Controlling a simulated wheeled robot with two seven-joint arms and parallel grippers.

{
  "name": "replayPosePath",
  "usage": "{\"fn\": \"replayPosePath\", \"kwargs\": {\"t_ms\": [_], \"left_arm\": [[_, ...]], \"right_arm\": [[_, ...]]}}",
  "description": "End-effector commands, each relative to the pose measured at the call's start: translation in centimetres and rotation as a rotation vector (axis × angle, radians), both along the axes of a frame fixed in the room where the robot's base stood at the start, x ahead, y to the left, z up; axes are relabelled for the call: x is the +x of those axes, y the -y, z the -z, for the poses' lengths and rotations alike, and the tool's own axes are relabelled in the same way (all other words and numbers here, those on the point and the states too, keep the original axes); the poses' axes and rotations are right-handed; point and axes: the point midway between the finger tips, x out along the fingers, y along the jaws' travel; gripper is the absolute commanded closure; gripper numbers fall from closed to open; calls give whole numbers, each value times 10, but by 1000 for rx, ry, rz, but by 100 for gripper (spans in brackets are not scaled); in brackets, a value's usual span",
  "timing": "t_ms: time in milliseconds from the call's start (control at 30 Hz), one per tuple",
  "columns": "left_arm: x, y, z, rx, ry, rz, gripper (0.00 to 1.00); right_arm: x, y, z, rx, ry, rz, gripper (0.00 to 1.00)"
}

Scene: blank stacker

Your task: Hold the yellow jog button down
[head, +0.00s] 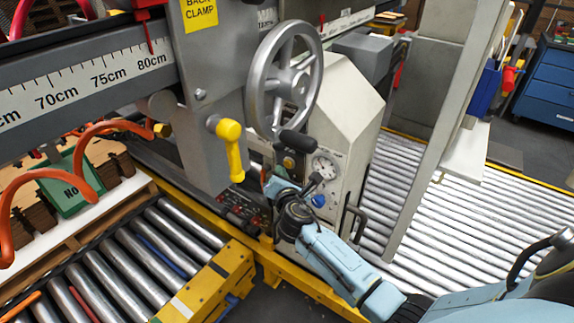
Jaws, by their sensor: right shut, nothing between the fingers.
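A small round yellow button (289,162) sits on the front of the cream machine housing (345,110), just left of a round dial gauge (325,166). It looks like the jog button. My right arm comes in from the lower right, and its gripper (268,180) is in front of the housing, just below and left of the button. The right gripper is shut and empty. In the picture a gap shows between it and the button; I cannot tell the depth between them. My left gripper is not in view.
A grey handwheel (283,82) with a dark handle is above the button. A yellow lever (231,150) hangs to the left. A dark panel with red buttons (244,208) is below it. Roller conveyors lie left (125,262) and right (470,215).

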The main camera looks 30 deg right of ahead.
Motion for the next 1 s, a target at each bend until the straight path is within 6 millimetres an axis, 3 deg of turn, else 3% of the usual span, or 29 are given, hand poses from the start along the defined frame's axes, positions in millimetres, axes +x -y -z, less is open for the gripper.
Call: {"fn": "replayPosePath", "kwargs": {"t_ms": [1000], "left_arm": [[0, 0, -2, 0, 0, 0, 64]], "right_arm": [[5, 12, 0, -1, 0, 0, 100]]}}
